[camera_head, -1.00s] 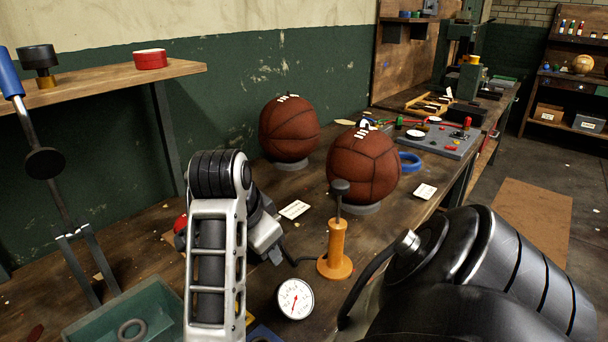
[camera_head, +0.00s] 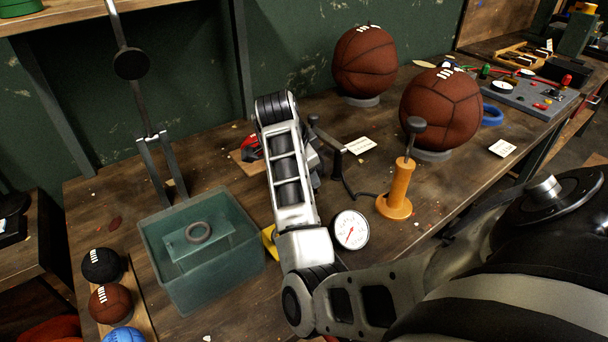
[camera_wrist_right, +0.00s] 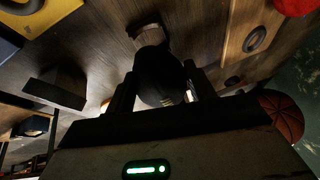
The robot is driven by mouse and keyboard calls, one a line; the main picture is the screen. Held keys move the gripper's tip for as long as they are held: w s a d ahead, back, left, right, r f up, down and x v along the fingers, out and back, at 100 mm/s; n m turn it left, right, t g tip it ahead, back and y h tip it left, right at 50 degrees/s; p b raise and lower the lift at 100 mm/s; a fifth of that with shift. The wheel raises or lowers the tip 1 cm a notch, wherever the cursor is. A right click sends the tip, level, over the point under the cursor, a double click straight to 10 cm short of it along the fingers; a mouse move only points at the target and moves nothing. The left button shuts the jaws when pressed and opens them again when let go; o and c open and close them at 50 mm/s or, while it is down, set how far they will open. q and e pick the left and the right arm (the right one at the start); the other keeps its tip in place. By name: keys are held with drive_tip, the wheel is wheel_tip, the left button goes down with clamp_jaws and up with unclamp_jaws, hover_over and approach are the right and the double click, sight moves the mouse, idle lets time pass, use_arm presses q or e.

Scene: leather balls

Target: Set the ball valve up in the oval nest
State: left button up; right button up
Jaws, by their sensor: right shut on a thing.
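My right arm comes in from the lower right in the head view and hides most of its own gripper. In the right wrist view my right gripper (camera_wrist_right: 160,88) is shut on a dark, rounded thing, the ball valve (camera_wrist_right: 155,70) by its place, with a paler end pointing away. Its details are too dark to read. A wooden plate with a dark-rimmed oval nest (camera_wrist_right: 258,38) lies off to the right of the held thing, apart from it. In the head view a wooden plate (camera_head: 238,156) shows partly behind my arm, with a red thing on it. My left gripper is not in view.
An orange hand pump (camera_head: 398,190), a pressure gauge (camera_head: 351,230) and a hose stand right of my arm. Two basketballs (camera_head: 441,108) sit on rings behind. A green bin (camera_head: 190,280) and small balls (camera_head: 110,303) are at left. A yellow plate (camera_wrist_right: 40,22) shows in the wrist view.

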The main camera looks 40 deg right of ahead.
drive_tip(key=shift+w+f, duration=0.2)
drive_tip(key=shift+f, duration=0.1)
drive_tip(key=shift+w+d+f+p, duration=0.1)
drive_tip(key=shift+f+p, duration=0.2)
drive_tip(key=shift+f, duration=1.3)
drive_tip(key=shift+f, duration=0.1)
drive_tip(key=o, duration=1)
drive_tip(key=shift+o, duration=0.2)
drive_tip(key=v, duration=1.2)
